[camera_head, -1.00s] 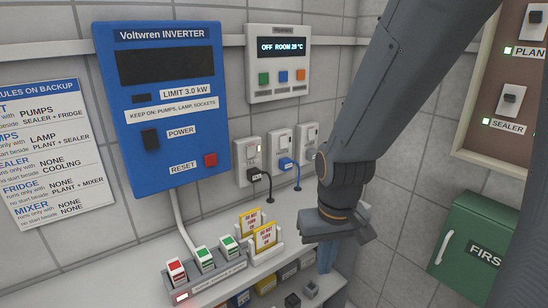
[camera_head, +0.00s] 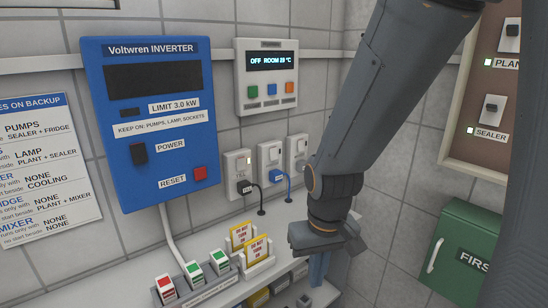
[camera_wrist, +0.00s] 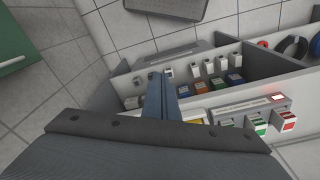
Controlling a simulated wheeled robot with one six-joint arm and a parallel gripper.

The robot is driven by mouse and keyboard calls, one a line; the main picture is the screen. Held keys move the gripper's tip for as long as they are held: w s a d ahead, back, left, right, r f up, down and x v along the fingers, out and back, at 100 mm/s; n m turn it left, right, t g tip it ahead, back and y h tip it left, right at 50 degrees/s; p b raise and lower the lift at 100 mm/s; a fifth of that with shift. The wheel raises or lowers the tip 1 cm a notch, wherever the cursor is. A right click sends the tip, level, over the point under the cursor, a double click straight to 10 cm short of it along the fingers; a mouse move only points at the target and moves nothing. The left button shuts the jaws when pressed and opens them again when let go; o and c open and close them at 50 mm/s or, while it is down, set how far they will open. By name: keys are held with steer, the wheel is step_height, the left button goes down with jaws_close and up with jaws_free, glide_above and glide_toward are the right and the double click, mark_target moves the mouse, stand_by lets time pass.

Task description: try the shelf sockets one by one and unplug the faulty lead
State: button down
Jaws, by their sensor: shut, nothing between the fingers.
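Several sockets line the wall above the shelf. The left socket (camera_head: 237,164) has a black plug (camera_head: 246,186) in it with a black lead running down to the shelf. The middle socket (camera_head: 270,156) has a blue plug (camera_head: 275,176) with a blue lead. My gripper (camera_head: 318,270) points down at the right end of the shelf, apart from the sockets. In the wrist view my gripper (camera_wrist: 162,97) has its blue fingers together and empty, above small items in compartments.
A blue inverter (camera_head: 153,120) and a room controller (camera_head: 268,78) hang on the wall. Red and green breakers (camera_head: 192,274) and yellow tags (camera_head: 256,248) stand on the shelf. A green first-aid box (camera_head: 465,250) and a switch board (camera_head: 480,150) are at right.

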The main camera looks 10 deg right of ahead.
mark_target(274, 158)
stand_by(0.4)
steer(key=w+d+r+n+t+b, duration=0.15)
steer(key=w+d+n+t, duration=0.25)
steer(key=w, duration=0.6)
steer(key=w+d+n+t+b, duration=0.2)
steer(key=w+d+n+t, duration=0.25)
steer(key=w, duration=0.55)
steer(key=w+r+n+t+y+b, duration=0.3)
steer(key=w+r+n+t+y, duration=0.2)
steer(key=n, duration=0.9)
steer(key=w+r+y, duration=0.2)
steer(key=w+r, duration=0.1)
steer(key=w, duration=0.1)
steer(key=shift+r+n, duration=0.35)
steer(key=shift+r, duration=0.05)
steer(key=shift+t, duration=0.25)
steer(key=p+x, duration=0.3)
steer(key=x, duration=1)
steer(key=shift+w+a+p, duration=0.2)
steer(key=shift+w+p, duration=0.1)
steer(key=shift+w, duration=0.05)
